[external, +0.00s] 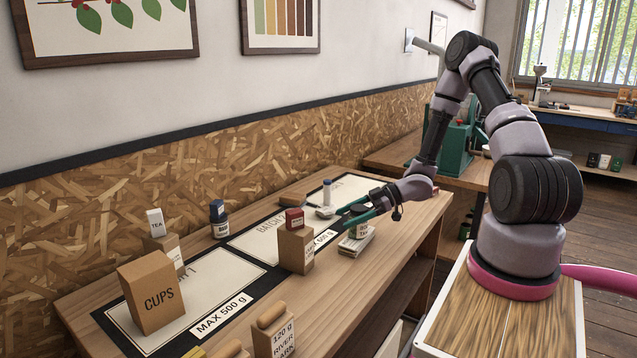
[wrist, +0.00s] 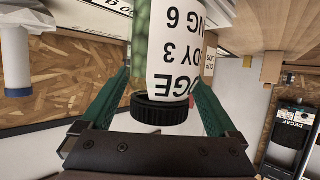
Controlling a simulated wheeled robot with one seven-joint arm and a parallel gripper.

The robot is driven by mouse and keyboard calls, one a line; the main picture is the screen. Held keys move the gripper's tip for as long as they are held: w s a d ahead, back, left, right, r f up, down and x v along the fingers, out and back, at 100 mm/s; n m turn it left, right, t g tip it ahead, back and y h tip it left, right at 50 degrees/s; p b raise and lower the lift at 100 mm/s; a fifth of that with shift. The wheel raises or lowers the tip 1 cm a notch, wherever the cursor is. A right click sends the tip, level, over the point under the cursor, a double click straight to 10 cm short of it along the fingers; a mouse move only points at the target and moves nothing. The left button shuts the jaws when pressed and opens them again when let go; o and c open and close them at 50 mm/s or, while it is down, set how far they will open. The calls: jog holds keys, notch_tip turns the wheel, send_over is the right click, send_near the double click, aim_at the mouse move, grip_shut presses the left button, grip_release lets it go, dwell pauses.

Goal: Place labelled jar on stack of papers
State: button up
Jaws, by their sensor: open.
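The labelled jar (wrist: 172,50) has a black ribbed lid, a white label with black print and green contents. It shows upside down in the wrist view, between the two teal fingers, with its far end cut off by the frame. In the external view the jar (external: 361,231) appears to stand upright on the stack of papers (external: 354,244) near the table's front edge; my fingers partly hide it and its exact contact with the papers is hard to see. My gripper (external: 350,217) is open around the jar, one finger on either side.
A tan box with a red item on top (external: 294,250) stands left of the papers. A white bottle with a blue cap (external: 327,192) stands behind. A blue-capped jar (external: 219,222) and a CUPS box (external: 153,292) are farther left. Marked mats (external: 200,290) cover the table.

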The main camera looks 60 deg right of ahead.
jog(key=shift+r, duration=0.2)
jog(key=v, duration=1.2)
jog(key=w+d+r+m+h, duration=0.3)
jog(key=w+d+r+h, duration=0.2)
jog(key=w+r+h, duration=0.4)
notch_tip(320, 180, up, 11)
jog(key=s+a+m+h, duration=0.1)
jog(key=a+m+h, duration=0.2)
jog(key=m+h, duration=0.1)
jog(key=s+a+r+m+g+y, duration=0.1)
jog(key=s+a+r, duration=0.4)
jog(key=s+a, duration=0.5)
jog(key=s+a+r+m+g+y, duration=0.1)
jog(key=s+a+r+m+y, duration=0.3)
jog(key=s+a, duration=0.5)
jog(key=a+r+m, duration=0.1)
jog(key=a+r, duration=0.1)
jog(key=a, duration=0.2)
jog(key=shift+s+r+g+y, duration=0.25)
jog(key=shift+s+g+y, duration=0.05)
jog(key=shift+s, duration=0.1)
jog(key=shift+o, duration=0.5)
